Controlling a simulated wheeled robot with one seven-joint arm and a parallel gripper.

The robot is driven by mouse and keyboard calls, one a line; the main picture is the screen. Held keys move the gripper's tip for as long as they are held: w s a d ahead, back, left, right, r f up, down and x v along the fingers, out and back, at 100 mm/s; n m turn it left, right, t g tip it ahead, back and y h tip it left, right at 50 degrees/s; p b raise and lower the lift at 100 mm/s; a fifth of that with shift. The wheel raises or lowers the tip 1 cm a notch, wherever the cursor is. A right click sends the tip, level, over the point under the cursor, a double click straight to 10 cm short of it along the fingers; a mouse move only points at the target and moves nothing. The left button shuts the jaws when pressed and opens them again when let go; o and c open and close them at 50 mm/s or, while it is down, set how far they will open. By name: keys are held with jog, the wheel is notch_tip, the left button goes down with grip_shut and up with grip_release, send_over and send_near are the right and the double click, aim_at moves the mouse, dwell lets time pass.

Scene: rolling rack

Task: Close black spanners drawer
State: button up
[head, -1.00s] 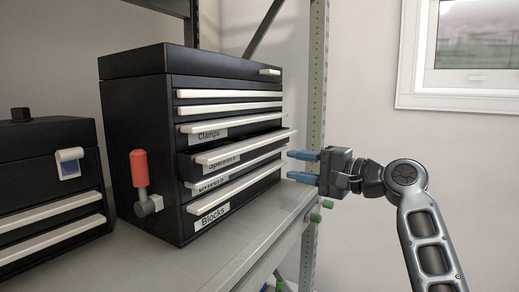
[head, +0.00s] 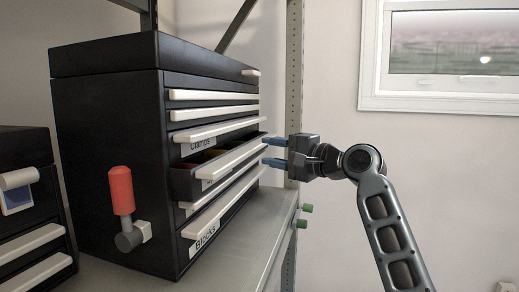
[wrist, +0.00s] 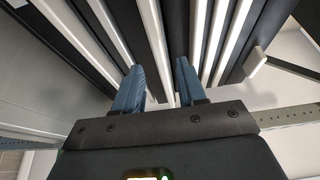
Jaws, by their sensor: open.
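The black spanners drawer (head: 184,181) is partly pulled out of the black tool chest (head: 108,140), below the Clamps drawer. Its interior shows a little, with coloured items in it. Its long white handle (head: 232,160) runs along the front and partly covers the label. My gripper (head: 265,152) is open and empty at the right end of this handle. In the wrist view the two blue fingers (wrist: 158,82) point at the white handles. A white bar lies between the fingers in that picture; I cannot tell whether they touch it.
The Blocks drawer (head: 205,238) is at the chest's bottom. Another black chest (head: 22,150) stands at the left. The grey shelf (head: 245,230) has free room in front. A perforated rack post (head: 294,90) rises behind my gripper.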

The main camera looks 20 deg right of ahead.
aim_at(258, 149)
jog(key=shift+x, duration=1.7)
grip_shut()
